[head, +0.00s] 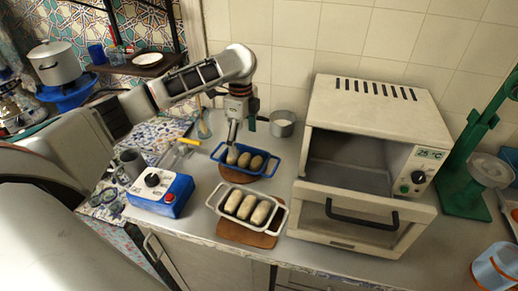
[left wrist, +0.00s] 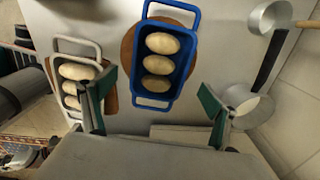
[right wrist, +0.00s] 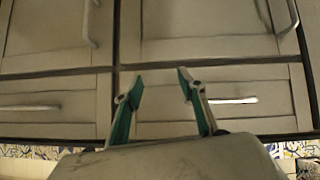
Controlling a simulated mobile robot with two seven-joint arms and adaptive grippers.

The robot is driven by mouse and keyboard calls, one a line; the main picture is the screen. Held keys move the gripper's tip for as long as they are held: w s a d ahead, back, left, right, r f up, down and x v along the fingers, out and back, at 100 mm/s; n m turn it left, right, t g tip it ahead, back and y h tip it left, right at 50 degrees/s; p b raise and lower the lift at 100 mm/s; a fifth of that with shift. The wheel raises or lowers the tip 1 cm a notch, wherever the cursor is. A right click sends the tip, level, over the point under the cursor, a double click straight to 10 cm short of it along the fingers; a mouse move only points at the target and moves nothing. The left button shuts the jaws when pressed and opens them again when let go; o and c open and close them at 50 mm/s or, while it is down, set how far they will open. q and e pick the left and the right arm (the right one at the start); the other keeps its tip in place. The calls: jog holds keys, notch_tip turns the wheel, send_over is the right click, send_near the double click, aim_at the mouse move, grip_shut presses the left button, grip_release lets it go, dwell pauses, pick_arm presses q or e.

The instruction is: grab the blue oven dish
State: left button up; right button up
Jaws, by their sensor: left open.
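The blue oven dish (head: 238,171) stands on the counter on a round brown board, with three pale loaves in it. It also shows in the left wrist view (left wrist: 153,92), upright below my left gripper, with a looped handle at each end. My left gripper (head: 232,138) is open and points down over the dish's left part in the head view. I cannot tell its exact height above the dish. My right gripper (right wrist: 160,77) is open and empty, facing cabinet drawers, away from the dish.
A white dish (head: 240,217) with three loaves stands in front on a brown board. A blue and white box with a knob (head: 160,195) is at the left. The oven (head: 362,104) at the right has its door (head: 352,235) open. A small pot (head: 283,128) stands behind.

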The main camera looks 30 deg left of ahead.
aim_at(245, 156)
pick_arm(q)
jog(key=shift+w+f, duration=0.1)
jog(key=shift+w, duration=0.1)
jog(key=shift+s+f, duration=0.25)
jog(key=shift+f, duration=3.45)
jog(key=shift+w, duration=0.1)
jog(key=c, duration=1.4)
